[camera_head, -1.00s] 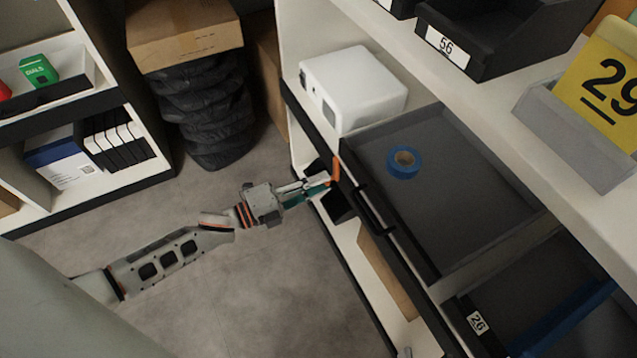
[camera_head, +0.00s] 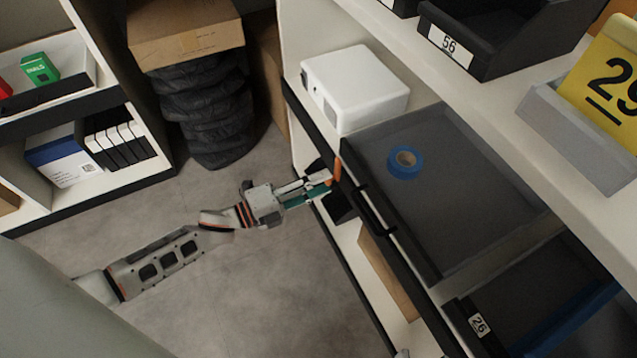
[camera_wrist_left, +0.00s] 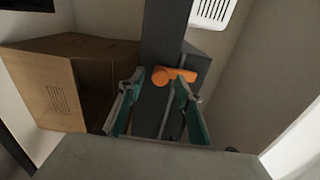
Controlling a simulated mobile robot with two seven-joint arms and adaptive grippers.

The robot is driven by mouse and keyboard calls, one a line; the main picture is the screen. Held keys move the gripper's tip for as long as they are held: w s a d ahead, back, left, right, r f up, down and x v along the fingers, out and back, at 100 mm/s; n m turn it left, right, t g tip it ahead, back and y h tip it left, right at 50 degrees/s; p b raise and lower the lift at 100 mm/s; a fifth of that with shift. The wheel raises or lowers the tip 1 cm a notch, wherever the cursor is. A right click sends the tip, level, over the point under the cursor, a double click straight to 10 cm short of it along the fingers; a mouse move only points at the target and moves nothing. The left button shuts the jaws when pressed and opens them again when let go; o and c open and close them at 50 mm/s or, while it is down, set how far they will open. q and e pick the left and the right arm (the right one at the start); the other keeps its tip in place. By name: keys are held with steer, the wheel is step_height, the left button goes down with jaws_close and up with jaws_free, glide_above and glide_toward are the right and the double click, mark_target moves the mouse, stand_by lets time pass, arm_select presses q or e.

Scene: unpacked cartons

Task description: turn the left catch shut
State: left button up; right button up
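The orange catch (camera_head: 337,169) sits on the dark front edge of the shelf, at the left end of the grey drawer tray (camera_head: 465,190). In the left wrist view the catch (camera_wrist_left: 174,76) has a round pivot end on the left and a lever pointing right across the dark upright. My left gripper (camera_head: 322,182) is right at the catch. In the left wrist view its teal-edged fingers (camera_wrist_left: 155,90) are spread apart. The right fingertip is close to the lever's underside; I cannot tell if it touches. My right gripper is not in view.
A white box (camera_head: 355,88) stands behind the catch. A black handle (camera_head: 375,210) is on the tray front, and blue tape (camera_head: 405,162) lies inside the tray. An open cardboard box (camera_wrist_left: 55,85) is left of the fingers. Floor (camera_head: 265,285) around my left arm is clear.

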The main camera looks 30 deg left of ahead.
arm_select(q)
steer(key=v, duration=1.2)
stand_by(0.4)
